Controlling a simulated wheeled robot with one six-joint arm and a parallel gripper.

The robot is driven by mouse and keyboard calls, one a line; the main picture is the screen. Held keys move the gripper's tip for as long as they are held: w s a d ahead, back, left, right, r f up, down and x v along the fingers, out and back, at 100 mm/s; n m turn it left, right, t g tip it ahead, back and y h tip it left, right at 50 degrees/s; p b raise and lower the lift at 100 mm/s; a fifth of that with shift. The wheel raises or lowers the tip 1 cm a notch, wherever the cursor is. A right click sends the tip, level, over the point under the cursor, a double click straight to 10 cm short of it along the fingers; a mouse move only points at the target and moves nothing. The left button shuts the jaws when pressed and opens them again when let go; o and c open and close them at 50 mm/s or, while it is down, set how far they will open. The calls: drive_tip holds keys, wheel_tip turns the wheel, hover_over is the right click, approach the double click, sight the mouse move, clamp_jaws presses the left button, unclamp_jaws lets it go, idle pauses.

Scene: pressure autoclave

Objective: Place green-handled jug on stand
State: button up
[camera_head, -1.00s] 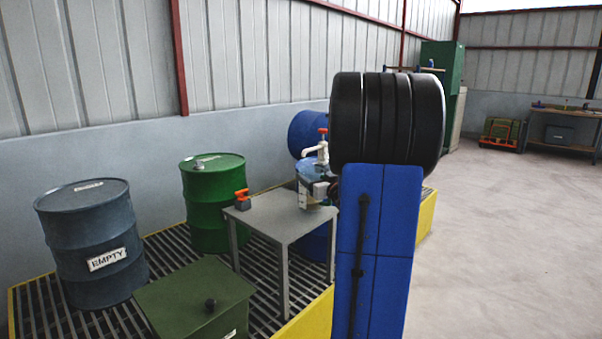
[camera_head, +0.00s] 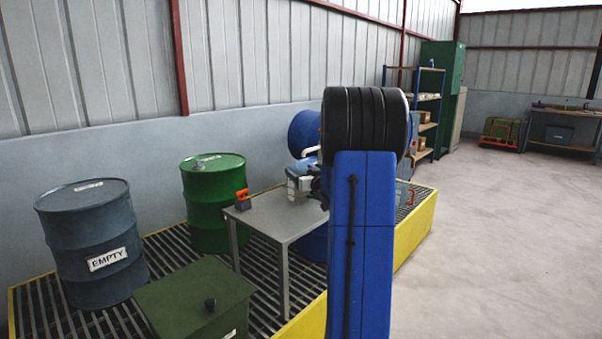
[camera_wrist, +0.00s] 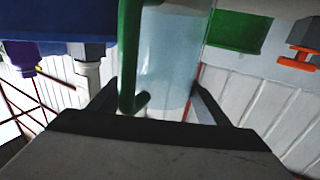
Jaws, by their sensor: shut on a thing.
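A clear, pale jug (camera_wrist: 178,55) with a green handle (camera_wrist: 130,50) fills the middle of the wrist view, which looks upside down. My gripper (camera_wrist: 155,105) is shut on the jug, with one dark finger on each side of it. In the head view a pale shape (camera_head: 298,186) at the end of my arm, over the far right part of the grey table-like stand (camera_head: 262,220), seems to be the jug. My arm hides much of that area. I cannot tell whether the jug touches the stand top.
A small block with an orange handle (camera_head: 242,197) sits on the stand's left corner. A green drum (camera_head: 213,200) and a dark "EMPTY" drum (camera_head: 92,240) stand to the left. A blue drum (camera_head: 304,132) lies behind. A green box (camera_head: 195,300) is in front. Floor (camera_head: 500,250) is clear at right.

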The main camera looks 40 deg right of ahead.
drive_tip(key=shift+f, duration=0.1)
drive_tip(key=o, duration=1.7)
drive_tip(key=shift+c, duration=0.2)
drive_tip(key=shift+s, duration=0.15)
drive_tip(key=v, duration=1.2)
drive_tip(key=s+a+g, duration=0.2)
drive_tip(key=a+g, duration=0.1)
drive_tip(key=a, duration=0.8)
drive_tip(key=s+a+g, duration=0.3)
drive_tip(key=a, duration=0.7)
drive_tip(key=s+a+f+n+g+y, duration=0.1)
drive_tip(key=s+a+f, duration=0.4)
drive_tip(key=s+a, duration=0.6)
drive_tip(key=s+a+f+n+g+y, duration=0.2)
drive_tip(key=s+a+f+g+y, duration=0.2)
drive_tip(key=s+a, duration=0.8)
drive_tip(key=shift+s+a+f+n+g+y, duration=0.3)
drive_tip(key=shift+s+f+g, duration=0.2)
drive_tip(key=shift+g, duration=0.2)
